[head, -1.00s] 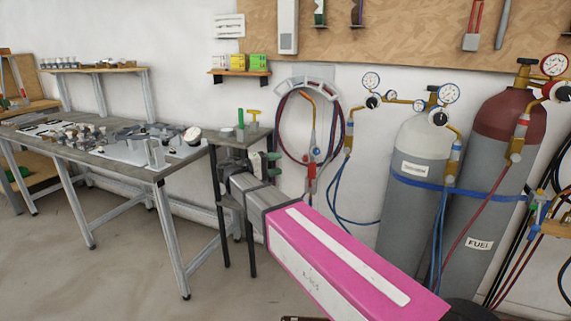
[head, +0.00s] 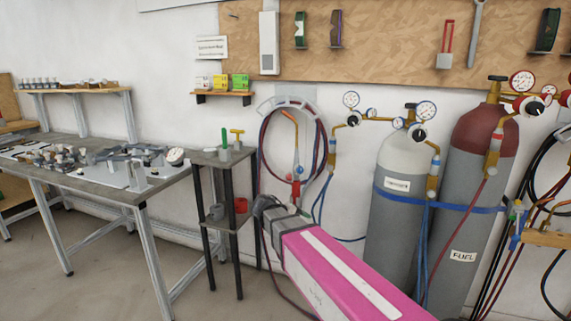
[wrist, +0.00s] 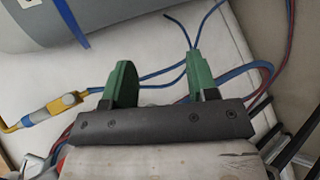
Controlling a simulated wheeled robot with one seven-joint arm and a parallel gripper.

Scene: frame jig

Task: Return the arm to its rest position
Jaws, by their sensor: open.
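My gripper (wrist: 158,85) shows in the wrist view with its two green fingers spread apart and nothing between them. Behind the fingers are blue hoses, a pale wall and part of a grey cylinder. In the head view my pink and grey arm reaches from the bottom right toward the hose area beside the small side table (head: 222,158). The fingers are hidden in the head view.
The workbench (head: 95,182) with jig parts stands at the left. A grey cylinder (head: 395,220) and a red-topped fuel cylinder (head: 478,200) stand at the right. Coiled hoses (head: 322,140) hang on the wall near my arm. Bare floor lies at the lower left.

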